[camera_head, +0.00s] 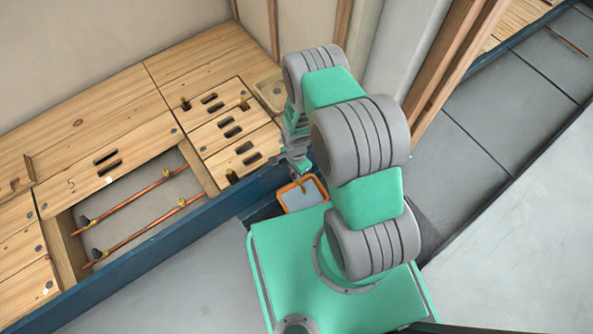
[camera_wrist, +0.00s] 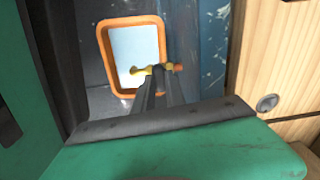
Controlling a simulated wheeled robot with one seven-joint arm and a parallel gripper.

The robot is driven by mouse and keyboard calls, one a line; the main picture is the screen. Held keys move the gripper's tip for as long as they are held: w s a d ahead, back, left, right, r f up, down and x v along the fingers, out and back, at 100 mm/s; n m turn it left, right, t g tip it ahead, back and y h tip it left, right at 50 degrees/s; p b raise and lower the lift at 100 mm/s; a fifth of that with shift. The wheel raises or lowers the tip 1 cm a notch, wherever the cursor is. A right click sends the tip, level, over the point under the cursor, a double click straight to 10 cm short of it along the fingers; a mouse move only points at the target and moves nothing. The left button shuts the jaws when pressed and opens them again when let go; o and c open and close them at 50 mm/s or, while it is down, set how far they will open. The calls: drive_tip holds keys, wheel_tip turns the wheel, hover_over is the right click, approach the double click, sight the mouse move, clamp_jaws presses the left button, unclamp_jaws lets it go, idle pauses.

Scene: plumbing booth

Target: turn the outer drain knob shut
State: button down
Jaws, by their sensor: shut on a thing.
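In the wrist view my gripper (camera_wrist: 159,72) has its two dark fingers close together, shut on the outer drain knob (camera_wrist: 168,67). Yellow brass parts show on both sides of the fingertips, with a copper end at the right. The middle of the knob is hidden between the fingers, so its exact angle cannot be told. In the head view my gripper (camera_head: 301,165) reaches down beside the blue side wall. The knob cannot be made out clearly there.
An orange-rimmed tray (camera_wrist: 104,50) lies below the fitting; it also shows in the head view (camera_head: 284,203). The blue wall (camera_wrist: 212,60) stands close at the right. Wooden floor panels (camera_head: 100,110) and an open bay with copper pipes (camera_head: 140,192) lie left.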

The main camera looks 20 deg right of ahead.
drive_tip(key=shift+m, duration=0.5)
drive_tip(key=shift+a, duration=0.1)
drive_tip(key=c, duration=1.4)
unclamp_jaws()
wheel_tip(320, 180, up, 8)
drive_tip(key=p, duration=0.3)
drive_tip(key=shift+f, duration=0.1)
